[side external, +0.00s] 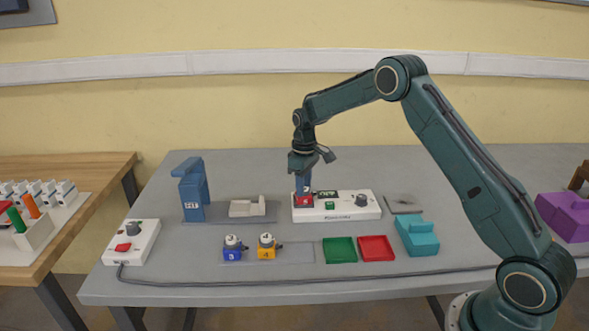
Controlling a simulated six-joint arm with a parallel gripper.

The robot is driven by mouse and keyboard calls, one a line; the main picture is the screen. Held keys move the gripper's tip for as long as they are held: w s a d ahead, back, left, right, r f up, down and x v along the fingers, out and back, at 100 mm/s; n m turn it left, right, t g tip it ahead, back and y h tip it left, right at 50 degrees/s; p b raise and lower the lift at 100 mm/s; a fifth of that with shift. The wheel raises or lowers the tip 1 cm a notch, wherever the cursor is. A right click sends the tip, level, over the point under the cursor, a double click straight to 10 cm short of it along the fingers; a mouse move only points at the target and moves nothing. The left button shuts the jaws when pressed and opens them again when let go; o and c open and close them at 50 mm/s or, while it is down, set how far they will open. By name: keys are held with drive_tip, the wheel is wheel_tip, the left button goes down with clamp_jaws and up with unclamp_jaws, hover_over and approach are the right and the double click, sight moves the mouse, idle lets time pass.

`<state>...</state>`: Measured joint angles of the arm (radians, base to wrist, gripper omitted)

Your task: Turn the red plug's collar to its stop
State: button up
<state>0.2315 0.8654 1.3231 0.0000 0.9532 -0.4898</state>
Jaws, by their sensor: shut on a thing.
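The red plug (303,202) sits at the left end of a white socket box (345,210) near the middle of the table. My gripper (303,188) points straight down over it and is shut on the plug's upper part. The collar is hidden by the jaws or too small to make out, so its angle cannot be told. The box also carries a small green display (327,194), a green button (330,205) and a dark knob (361,200).
Left stand a blue device (192,190), a grey fixture (247,207) and another white box (131,242) with a red button. In front are a blue plug (232,253), a yellow plug (267,251), green (339,250) and red trays (376,248), and a teal block (417,237).

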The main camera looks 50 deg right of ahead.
idle(0.4)
drive_tip(key=shift+n, duration=2.4)
drive_tip(key=o, duration=1.6)
drive_tip(key=shift+r, duration=0.1)
